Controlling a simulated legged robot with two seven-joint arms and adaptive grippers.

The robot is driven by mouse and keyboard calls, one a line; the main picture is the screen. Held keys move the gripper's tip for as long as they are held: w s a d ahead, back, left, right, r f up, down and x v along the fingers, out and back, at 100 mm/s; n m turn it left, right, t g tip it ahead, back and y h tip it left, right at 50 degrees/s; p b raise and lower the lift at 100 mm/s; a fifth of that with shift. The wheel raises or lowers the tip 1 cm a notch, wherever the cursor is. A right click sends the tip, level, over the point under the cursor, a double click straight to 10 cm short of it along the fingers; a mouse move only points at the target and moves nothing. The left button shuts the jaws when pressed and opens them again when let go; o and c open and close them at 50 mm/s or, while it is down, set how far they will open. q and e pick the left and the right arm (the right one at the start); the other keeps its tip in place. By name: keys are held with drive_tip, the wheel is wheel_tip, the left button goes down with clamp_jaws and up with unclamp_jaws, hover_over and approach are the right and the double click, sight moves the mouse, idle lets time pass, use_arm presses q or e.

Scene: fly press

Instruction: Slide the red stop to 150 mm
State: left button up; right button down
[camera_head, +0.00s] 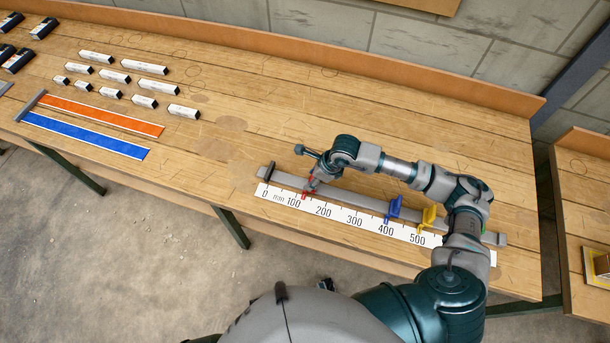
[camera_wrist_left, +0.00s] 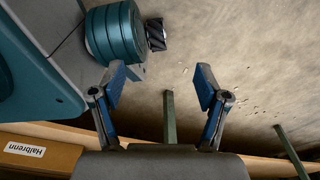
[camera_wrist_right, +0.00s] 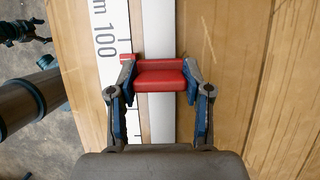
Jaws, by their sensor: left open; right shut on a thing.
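The red stop (camera_head: 309,190) sits on the metal rail (camera_head: 350,196) above the white millimetre scale (camera_head: 339,216), between the 100 and 200 labels. In the right wrist view the red stop (camera_wrist_right: 160,76) spans the rail, with its small pointer tab at the scale just past the 100 label. My right gripper (camera_wrist_right: 160,82) is shut on the red stop, one blue-padded finger on each side. It also shows in the head view (camera_head: 313,181), partly covering the stop. My left gripper (camera_wrist_left: 165,88) is open and empty, with the floor behind it.
A blue stop (camera_head: 393,208) stands near 400 and a yellow stop (camera_head: 428,217) farther right on the same rail. Orange (camera_head: 105,114) and blue (camera_head: 85,135) strips and several small labelled blocks lie at the left. The bench between them and the scale is clear.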

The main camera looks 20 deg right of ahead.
drive_tip(key=shift+s+d, duration=0.35)
drive_tip(key=shift+d, duration=0.25)
drive_tip(key=shift+s+d, duration=0.35)
drive_tip(key=shift+d, duration=0.25)
drive_tip(key=c, duration=0.7)
unclamp_jaws()
drive_tip(key=shift+o, duration=1.1)
drive_tip(key=shift+r, duration=0.15)
use_arm(q)
drive_tip(key=shift+w+r, duration=0.2)
drive_tip(key=shift+w, duration=0.2)
use_arm(e)
drive_tip(key=v, duration=1.1)
drive_tip(key=shift+r, duration=0.25)
drive_tip(key=shift+d, duration=0.1)
